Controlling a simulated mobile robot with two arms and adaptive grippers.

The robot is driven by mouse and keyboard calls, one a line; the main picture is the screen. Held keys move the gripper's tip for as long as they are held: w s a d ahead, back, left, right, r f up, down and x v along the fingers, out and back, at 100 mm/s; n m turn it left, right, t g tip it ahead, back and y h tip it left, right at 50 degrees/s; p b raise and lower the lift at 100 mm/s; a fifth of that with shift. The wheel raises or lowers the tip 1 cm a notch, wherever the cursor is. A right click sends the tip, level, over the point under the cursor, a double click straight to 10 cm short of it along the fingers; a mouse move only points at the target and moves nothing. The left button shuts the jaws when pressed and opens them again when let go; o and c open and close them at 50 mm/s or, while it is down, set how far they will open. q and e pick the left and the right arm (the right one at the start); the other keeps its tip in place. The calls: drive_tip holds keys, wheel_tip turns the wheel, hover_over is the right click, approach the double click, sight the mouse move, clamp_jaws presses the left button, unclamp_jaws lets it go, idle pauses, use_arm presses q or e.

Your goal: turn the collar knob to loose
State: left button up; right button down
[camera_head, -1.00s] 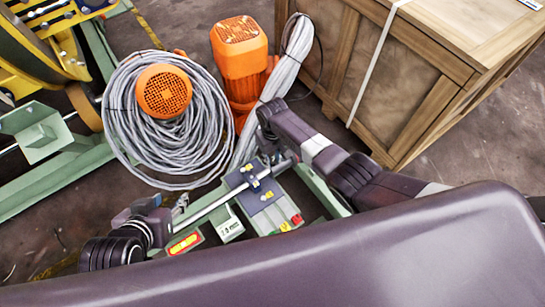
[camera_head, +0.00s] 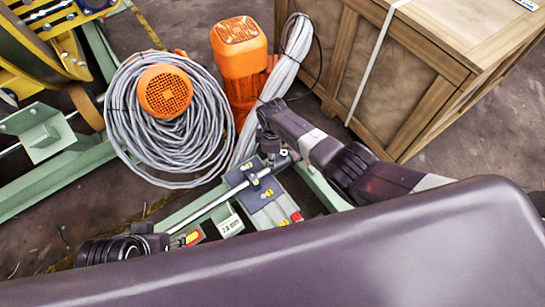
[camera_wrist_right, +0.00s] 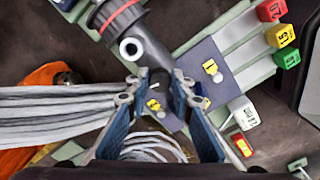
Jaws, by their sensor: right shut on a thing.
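My right gripper (camera_wrist_right: 158,84) is shut on a small dark part between its fingertips, which appears to be the collar knob (camera_wrist_right: 158,76). In the head view the right gripper (camera_head: 270,146) is at the upper right end of a shiny rod (camera_head: 215,204). The knob's setting cannot be read. A blue plate (camera_head: 240,175) with yellow labels lies beneath the rod; it also shows in the wrist view (camera_wrist_right: 205,58). A dark cylinder with a red band (camera_wrist_right: 122,18) and a pale ring are beside the fingertips. My left gripper (camera_head: 143,229) is low at left, its fingers mostly hidden by my body.
A grey cable coil (camera_head: 185,145) and orange motors (camera_head: 240,60) stand behind the green frame. A wooden crate (camera_head: 405,90) is close to my right arm. Red, yellow and green tagged blocks (camera_wrist_right: 281,35) line the frame's edge. Bare floor (camera_head: 40,240) shows at left.

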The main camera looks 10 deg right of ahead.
drive_tip(key=n, duration=0.4)
drive_tip(key=shift+w+n, duration=0.1)
drive_tip(key=shift+n, duration=0.2)
drive_tip(key=shift+a+n, duration=0.1)
drive_tip(key=shift+n, duration=1.9)
drive_tip(key=c, duration=2)
unclamp_jaws()
drive_tip(key=shift+o, duration=0.2)
wheel_tip(320, 180, up, 12)
